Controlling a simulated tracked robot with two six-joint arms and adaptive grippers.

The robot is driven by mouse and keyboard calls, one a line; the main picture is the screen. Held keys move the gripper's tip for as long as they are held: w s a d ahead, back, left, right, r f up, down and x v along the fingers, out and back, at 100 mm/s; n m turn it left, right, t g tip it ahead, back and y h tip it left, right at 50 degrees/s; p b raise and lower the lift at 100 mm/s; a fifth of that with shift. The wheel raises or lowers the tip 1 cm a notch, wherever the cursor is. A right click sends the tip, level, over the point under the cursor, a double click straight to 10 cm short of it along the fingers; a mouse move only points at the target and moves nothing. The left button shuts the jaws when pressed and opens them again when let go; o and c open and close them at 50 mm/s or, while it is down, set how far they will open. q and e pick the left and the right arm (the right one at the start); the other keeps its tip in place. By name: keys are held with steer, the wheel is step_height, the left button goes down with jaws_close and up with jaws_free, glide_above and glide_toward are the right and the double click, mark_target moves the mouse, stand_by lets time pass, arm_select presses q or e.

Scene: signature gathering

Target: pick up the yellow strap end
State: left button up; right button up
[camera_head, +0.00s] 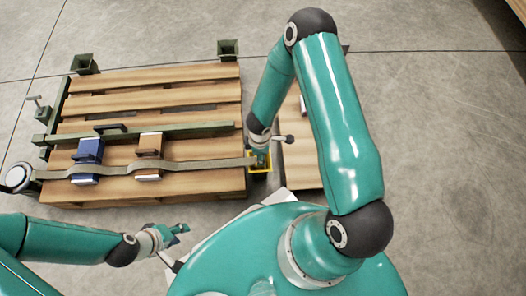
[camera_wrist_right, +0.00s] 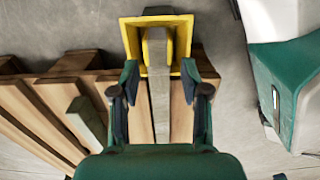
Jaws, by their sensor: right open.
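The yellow strap end (camera_wrist_right: 154,48) lies in a yellow square holder (camera_wrist_right: 184,25) in the right wrist view. The grey-olive strap (camera_wrist_right: 159,105) runs from it between the fingers in that view. My right gripper (camera_wrist_right: 160,72) is open, with a finger on each side of the strap; contact is not clear. In the head view the strap (camera_head: 205,165) crosses the wooden pallet to the holder (camera_head: 268,172), where my right gripper (camera_head: 261,160) partly hides the end. My left gripper (camera_head: 182,231) is in front of the pallet, away from the strap; its opening is unclear.
The strap passes over a blue block (camera_head: 88,154) and a brown-and-white block (camera_head: 150,146) on the pallet (camera_head: 205,92). A round reel (camera_head: 17,176) is at the left. A green bar (camera_head: 195,131) crosses the pallet.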

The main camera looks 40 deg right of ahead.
step_height(320, 180, down, 5)
steer(key=shift+w+f+b, duration=0.1)
steer(key=shift+b, duration=1)
steer(key=shift+c, duration=0.2)
steer(key=c, duration=0.8)
